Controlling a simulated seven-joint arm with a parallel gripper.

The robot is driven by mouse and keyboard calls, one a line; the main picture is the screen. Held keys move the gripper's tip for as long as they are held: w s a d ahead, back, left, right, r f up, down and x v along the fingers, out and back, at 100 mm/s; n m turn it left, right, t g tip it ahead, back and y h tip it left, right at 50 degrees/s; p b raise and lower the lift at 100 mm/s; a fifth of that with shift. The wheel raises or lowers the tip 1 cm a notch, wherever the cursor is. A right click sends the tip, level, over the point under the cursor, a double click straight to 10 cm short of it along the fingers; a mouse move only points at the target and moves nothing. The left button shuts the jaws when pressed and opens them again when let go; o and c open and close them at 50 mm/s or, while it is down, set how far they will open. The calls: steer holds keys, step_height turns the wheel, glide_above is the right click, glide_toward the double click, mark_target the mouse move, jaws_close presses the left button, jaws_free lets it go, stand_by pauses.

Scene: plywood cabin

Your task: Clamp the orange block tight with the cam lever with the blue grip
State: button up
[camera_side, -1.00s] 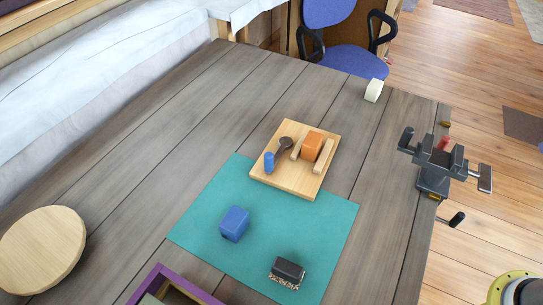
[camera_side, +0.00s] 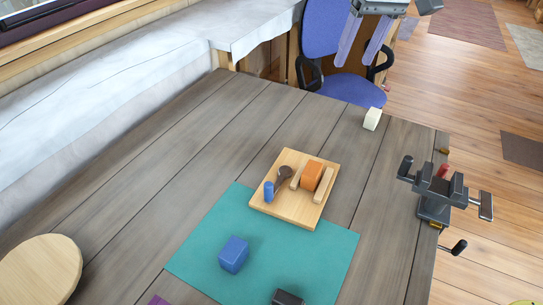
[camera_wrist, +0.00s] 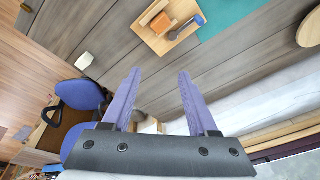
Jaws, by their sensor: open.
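The orange block (camera_side: 312,175) sits between two light wooden strips on a wooden board (camera_side: 287,208), and it also shows in the wrist view (camera_wrist: 160,23). The cam lever, a dark rounded piece (camera_side: 283,174) with an upright blue grip (camera_side: 269,191), lies on the board left of the block. In the wrist view the blue grip (camera_wrist: 199,20) is right of the block. My gripper (camera_side: 360,58) is high at the top of the side view, beyond the table's far edge. Its two purple fingers (camera_wrist: 159,75) are apart and empty, well away from the board.
A teal mat (camera_side: 285,246) lies in front of the board with a blue cube (camera_side: 234,254) and a dark brush-like block (camera_side: 287,297). A dark vise (camera_side: 437,190) is on the right table edge. A cream block (camera_side: 372,118) is at the back. The table's left middle is clear.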

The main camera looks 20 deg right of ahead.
steer(key=w+a+f+n+g, duration=0.1)
steer(key=w+a+f, duration=0.3)
steer(key=a+f, duration=0.6)
steer(key=n+g+h, duration=0.1)
steer(key=g, duration=0.1)
glide_toward(268, 184)
steer(key=f, duration=1.2)
steer(key=shift+s+f, duration=0.15)
steer(key=shift+s, duration=0.05)
jaws_close()
